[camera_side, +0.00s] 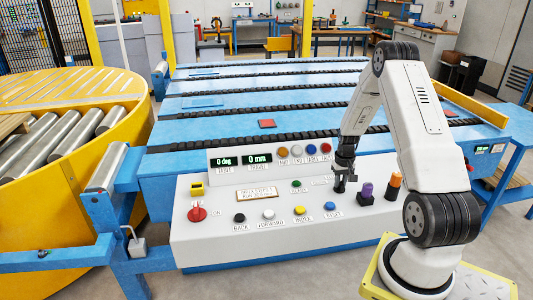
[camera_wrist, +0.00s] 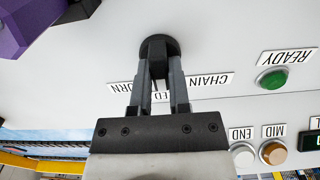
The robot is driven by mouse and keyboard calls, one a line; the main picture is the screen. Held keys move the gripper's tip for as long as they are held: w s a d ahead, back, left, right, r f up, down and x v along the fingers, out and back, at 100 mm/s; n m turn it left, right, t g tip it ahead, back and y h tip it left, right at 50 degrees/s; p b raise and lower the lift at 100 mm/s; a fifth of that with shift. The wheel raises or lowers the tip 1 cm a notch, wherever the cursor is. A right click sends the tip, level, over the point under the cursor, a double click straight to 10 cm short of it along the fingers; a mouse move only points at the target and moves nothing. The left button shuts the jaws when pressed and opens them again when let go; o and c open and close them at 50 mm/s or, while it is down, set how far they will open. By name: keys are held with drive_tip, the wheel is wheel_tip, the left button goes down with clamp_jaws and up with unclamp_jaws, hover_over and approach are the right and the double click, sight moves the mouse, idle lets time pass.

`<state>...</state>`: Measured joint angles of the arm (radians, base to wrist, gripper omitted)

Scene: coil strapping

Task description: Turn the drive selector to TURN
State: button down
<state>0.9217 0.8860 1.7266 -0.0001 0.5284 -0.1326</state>
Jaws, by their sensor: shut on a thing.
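The drive selector (camera_wrist: 158,43) is a round black knob on the white console panel, at the top middle of the wrist view. My gripper (camera_wrist: 160,75) is shut on it, with one dark finger on each side. In the side view my gripper (camera_side: 341,185) reaches down to the panel at the right part of the console and mostly hides the knob. The CHAIN label (camera_wrist: 210,79) lies to the right of the fingers in the wrist view. A partly covered label ending in "URN" (camera_wrist: 122,87) lies to the left. Another label between the fingers is mostly hidden, and I cannot tell the knob's exact setting.
A purple-topped control (camera_side: 366,190) and an orange-topped post (camera_side: 394,185) stand close right of my gripper. A green READY button (camera_wrist: 272,78) is near.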

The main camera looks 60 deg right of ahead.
drive_tip(key=shift+m, duration=0.4)
drive_tip(key=m, duration=0.4)
drive_tip(key=shift+m, duration=2.1)
drive_tip(key=c, duration=0.6)
unclamp_jaws()
drive_tip(key=shift+r, duration=0.1)
drive_tip(key=shift+r, duration=3.85)
